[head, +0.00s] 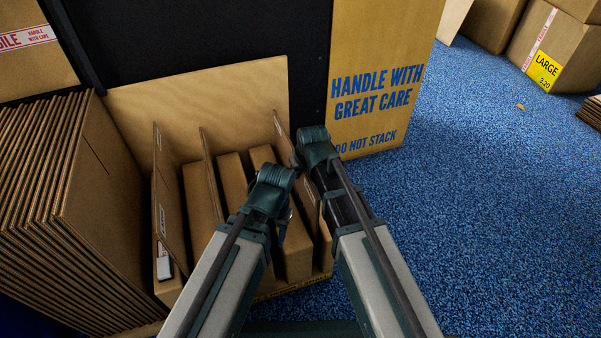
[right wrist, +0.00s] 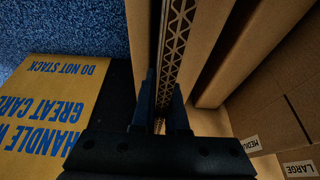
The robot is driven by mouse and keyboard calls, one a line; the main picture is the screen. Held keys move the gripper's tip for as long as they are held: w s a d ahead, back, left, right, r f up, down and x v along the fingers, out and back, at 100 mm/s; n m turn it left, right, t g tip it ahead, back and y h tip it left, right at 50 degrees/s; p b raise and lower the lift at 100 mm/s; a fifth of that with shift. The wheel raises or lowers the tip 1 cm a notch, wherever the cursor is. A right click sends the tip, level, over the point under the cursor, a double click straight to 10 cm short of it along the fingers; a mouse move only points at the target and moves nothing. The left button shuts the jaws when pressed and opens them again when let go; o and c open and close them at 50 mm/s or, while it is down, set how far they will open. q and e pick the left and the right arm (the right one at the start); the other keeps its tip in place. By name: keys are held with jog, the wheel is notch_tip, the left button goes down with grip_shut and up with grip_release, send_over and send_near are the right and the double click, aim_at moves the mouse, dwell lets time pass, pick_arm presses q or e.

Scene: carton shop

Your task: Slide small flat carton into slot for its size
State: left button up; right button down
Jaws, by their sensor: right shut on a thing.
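My right gripper (head: 318,150) is shut on a brown flat carton, whose corrugated edge (right wrist: 176,50) stands upright between the fingers in the right wrist view. In the head view a thin brown panel (head: 284,142) shows just left of this gripper, partly hidden by it. The cardboard slot rack (head: 200,95) has a tall back and upright dividers (head: 170,190). In the right wrist view its labels read MEDIUM (right wrist: 251,144) and LARGE (right wrist: 299,168). The carton's lower end is hidden. My left gripper (head: 280,205) is over the rack's middle; its jaws are hidden.
A thick row of flat cartons (head: 45,170) leans at the left. A yellow-brown carton (head: 372,80) marked HANDLE WITH GREAT CARE stands behind to the right. A box (head: 560,45) with a LARGE label is at far right. Blue carpet (head: 480,190) is mostly clear at the right.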

aim_at(300, 183)
jog(key=shift+f+b, duration=2.1)
jog(key=shift+f, duration=0.25)
jog(key=c, duration=0.9)
grip_release()
jog(key=shift+o, duration=0.2)
jog(key=p+v, duration=1.3)
jog(key=v, duration=0.1)
jog(key=shift+f, duration=0.1)
